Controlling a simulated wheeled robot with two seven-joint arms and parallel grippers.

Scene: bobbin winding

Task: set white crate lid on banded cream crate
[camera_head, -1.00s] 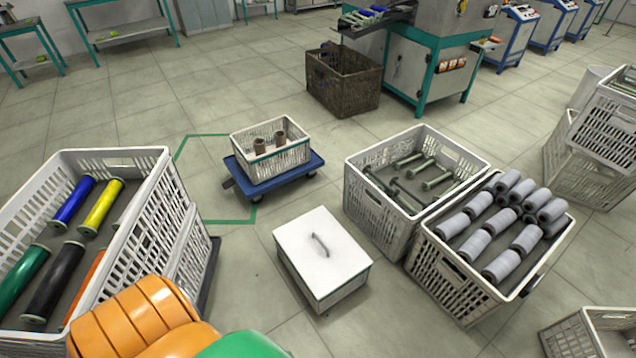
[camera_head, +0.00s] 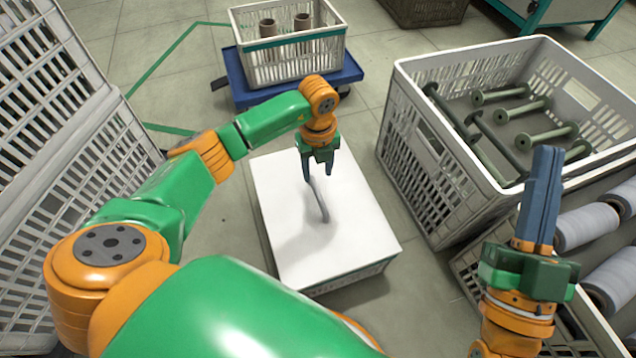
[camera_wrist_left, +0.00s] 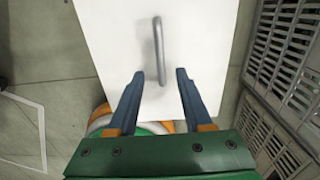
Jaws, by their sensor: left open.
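The white crate lid (camera_head: 285,215) lies flat on a low pale box or stand in the middle of the head view, with a grey bar handle (camera_head: 320,203) on top. My left gripper (camera_head: 319,178) is open above the lid by the handle's far end. In the left wrist view the handle (camera_wrist_left: 160,48) lies just beyond the open fingertips (camera_wrist_left: 159,75), lined up with the gap. The banded cream crate (camera_head: 290,62) has a green band, is open on top and holds two brown bobbins. My right gripper (camera_head: 541,165) points up, its fingers together and empty.
The cream crate stands on a blue dolly (camera_head: 346,72). A white crate (camera_head: 425,150) of green spools is right of the lid, beside grey rolls (camera_head: 590,225). Tall pale crates (camera_head: 55,110) stand at left. Floor is clear between lid and dolly.

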